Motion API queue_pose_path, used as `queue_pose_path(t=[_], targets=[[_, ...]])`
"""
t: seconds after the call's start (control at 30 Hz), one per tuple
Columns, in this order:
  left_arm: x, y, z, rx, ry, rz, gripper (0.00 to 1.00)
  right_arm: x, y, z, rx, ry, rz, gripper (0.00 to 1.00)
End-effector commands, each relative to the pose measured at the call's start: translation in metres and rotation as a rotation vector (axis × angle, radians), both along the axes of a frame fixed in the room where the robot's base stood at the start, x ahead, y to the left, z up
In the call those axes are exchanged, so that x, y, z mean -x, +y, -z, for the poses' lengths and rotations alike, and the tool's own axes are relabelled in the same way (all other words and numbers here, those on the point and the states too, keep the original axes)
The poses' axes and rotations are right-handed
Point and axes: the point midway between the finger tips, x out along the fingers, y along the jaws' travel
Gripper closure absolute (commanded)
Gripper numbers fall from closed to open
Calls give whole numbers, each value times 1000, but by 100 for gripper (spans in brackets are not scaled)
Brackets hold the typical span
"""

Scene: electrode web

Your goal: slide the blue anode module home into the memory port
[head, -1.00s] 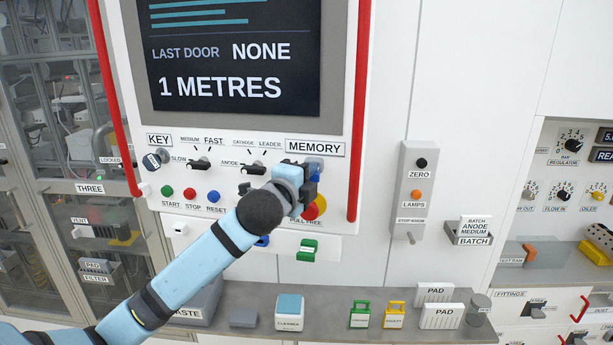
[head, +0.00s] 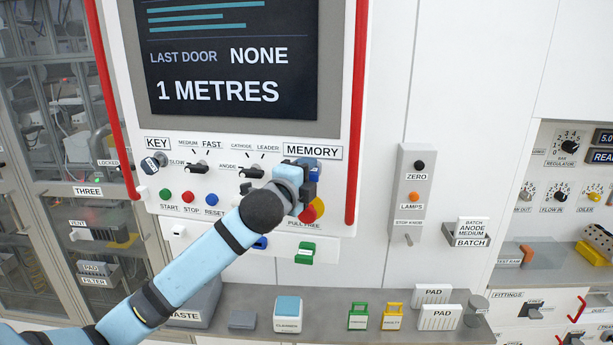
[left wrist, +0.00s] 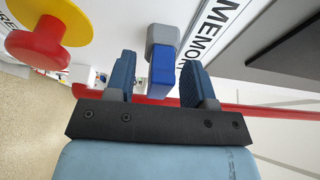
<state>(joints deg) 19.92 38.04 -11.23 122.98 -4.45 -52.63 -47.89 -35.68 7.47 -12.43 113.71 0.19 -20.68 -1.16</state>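The blue anode module (left wrist: 161,70) sits at the grey memory port (left wrist: 163,36), below the MEMORY label (head: 313,152) on the panel. A blue part of the module stands out from the port; how deep it sits I cannot tell. My left gripper (left wrist: 158,64) is open, with one finger on each side of the module and a visible gap on both sides. In the head view my left gripper (head: 308,182) is in front of the port and hides most of the module. My right gripper is not in view.
A red and yellow pull knob (head: 312,210) is close under my left gripper. A red vertical rail (head: 357,120) runs right of the port. Selector switches (head: 250,173) are to the left. A grey bench (head: 262,300) with several small items lies below.

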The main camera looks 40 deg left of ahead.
Motion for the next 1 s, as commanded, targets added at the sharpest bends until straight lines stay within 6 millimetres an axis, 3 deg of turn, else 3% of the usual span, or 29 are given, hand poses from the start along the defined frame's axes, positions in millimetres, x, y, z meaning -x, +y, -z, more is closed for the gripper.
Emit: queue_pose_path(t=[0.23, 0.37, 0.73, 0.8, 1.0], targets=[[0, 0, 0, 0, 0, 0, 51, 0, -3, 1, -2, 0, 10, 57], [24, -3, 3, -2, -1, 2, 51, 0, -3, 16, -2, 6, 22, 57], [115, -13, 4, -2, 0, 2, 51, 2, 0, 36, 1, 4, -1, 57], [119, -14, -4, 1, 5, 1, 51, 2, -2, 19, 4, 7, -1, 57], [132, -15, -2, 1, 2, 0, 51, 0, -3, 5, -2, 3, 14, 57]])
